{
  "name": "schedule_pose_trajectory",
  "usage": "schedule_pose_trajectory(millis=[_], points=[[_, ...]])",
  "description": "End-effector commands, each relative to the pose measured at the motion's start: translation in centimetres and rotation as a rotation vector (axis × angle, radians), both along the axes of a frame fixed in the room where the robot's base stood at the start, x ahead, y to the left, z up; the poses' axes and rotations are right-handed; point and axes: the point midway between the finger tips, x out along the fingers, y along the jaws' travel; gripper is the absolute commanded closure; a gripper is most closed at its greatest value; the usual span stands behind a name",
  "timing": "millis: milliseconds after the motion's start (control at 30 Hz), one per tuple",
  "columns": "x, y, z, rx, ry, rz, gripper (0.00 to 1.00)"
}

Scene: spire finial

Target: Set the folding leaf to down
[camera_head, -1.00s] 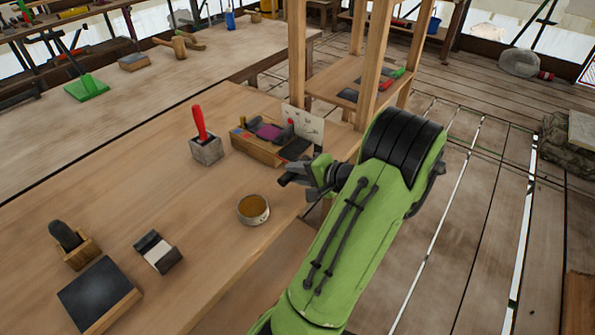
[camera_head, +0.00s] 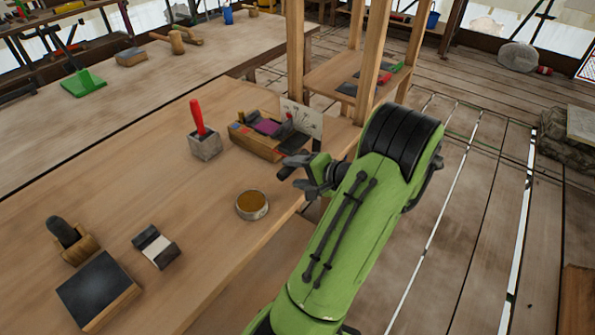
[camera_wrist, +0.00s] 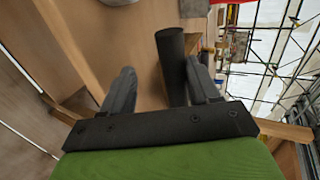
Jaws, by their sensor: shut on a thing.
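In the wrist view, my two grey fingers (camera_wrist: 160,85) stand apart. A dark, round bar (camera_wrist: 172,62) lies between them, close to the right finger, and my gripper is shut on it. What the bar is fixed to is hidden. I cannot clearly make out the folding leaf or its angle in these views.
A wooden box of tools (camera_head: 256,140), a red-handled tool in a grey block (camera_head: 205,143) and a round tin (camera_head: 252,205) stand near my gripper. Wooden posts (camera_head: 296,50) and a low shelf (camera_head: 330,75) rise behind it. The floor at right is open.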

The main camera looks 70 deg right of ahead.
Motion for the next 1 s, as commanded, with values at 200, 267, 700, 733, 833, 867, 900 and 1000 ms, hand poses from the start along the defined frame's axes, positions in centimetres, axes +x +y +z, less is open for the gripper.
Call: schedule_pose_trajectory(millis=[200,267,700,733,833,867,900,1000], points=[[-0.5,-0.1,0.0,0.004,0.008,-0.008,0.48],[-1.2,0.0,0.4,0.003,0.009,-0.009,0.48],[-11.3,2.4,6.1,-0.001,0.003,-0.007,0.48],[-11.9,2.6,6.3,0.000,0.003,-0.006,0.48],[-13.1,2.9,6.9,0.000,0.001,-0.003,0.48],[-13.4,3.0,7.0,0.000,0.001,-0.002,0.48],[-13.6,3.1,7.1,0.000,0.000,-0.001,0.48],[-13.8,3.2,7.2,0.000,0.000,0.000,0.48]])
